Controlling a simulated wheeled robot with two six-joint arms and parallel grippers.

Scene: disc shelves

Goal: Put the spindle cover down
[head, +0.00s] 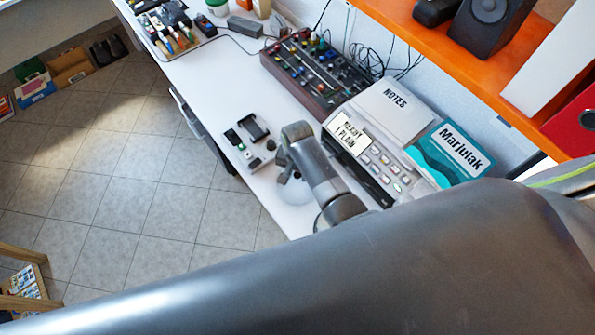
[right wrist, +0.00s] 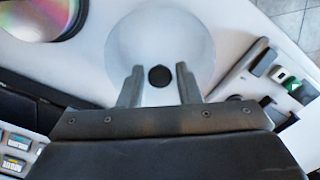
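The spindle cover (right wrist: 192,42) is a pale, see-through round dome with a black knob (right wrist: 160,77) in its middle. In the right wrist view my right gripper (right wrist: 160,82) is open, with one finger on each side of the knob and a narrow gap to both. In the head view the right gripper is over the white desk near its front edge, largely hidden by my own arm. A pale part of the cover (head: 294,191) shows below it. I cannot tell for certain whether the cover rests on the desk. My left gripper is not in view.
A shiny disc (right wrist: 38,14) lies near the cover. An orange shelf (head: 480,70) overhangs the back.

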